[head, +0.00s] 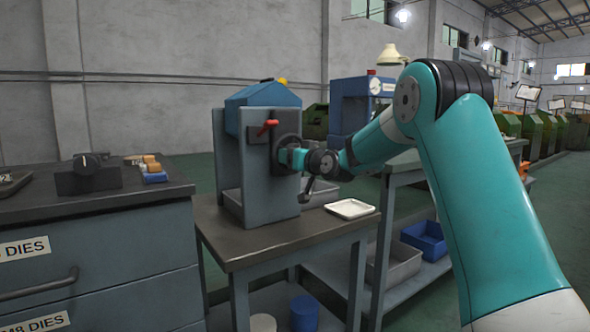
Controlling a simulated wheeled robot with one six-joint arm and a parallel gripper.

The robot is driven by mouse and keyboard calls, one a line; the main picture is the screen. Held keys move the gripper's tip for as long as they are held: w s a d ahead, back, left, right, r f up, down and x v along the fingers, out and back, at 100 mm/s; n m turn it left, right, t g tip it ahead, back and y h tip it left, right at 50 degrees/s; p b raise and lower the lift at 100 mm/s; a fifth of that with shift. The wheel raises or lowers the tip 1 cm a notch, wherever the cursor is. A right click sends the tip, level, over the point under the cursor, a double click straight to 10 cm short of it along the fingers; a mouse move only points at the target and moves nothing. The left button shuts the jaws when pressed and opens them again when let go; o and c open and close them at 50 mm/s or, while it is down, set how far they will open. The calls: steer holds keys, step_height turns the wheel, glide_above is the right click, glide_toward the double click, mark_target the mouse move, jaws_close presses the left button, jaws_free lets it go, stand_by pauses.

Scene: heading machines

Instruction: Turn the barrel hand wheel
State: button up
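A grey and blue machine (272,185) stands on a small table left of centre. On its right-hand face is a dark round part (281,142) that looks like the barrel hand wheel, mostly hidden behind the end of my arm. My gripper (283,157) is at this wheel, in front of it or against it; I cannot tell whether it touches. Its fingers are too small and hidden to show whether they are open or shut. A red-tipped lever (267,127) sticks out just above and left of my gripper.
A white tray (350,209) lies right of the machine on the dark table top (250,243). A dark-topped drawer cabinet (75,215) stands at the left with small parts on it. A shelf with a blue bin (425,240) is at the right. A blue press (355,100) stands behind.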

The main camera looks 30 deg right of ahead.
steer(key=shift+f+n+b, duration=0.2)
steer(key=shift+n+b, duration=0.95)
steer(key=shift+n, duration=0.15)
steer(key=shift+r+n, duration=0.15)
steer(key=shift+n, duration=0.15)
steer(key=o, duration=0.9)
steer(key=s, duration=1.7)
steer(key=shift+s+d+b, duration=0.2)
steer(key=shift+b, duration=0.1)
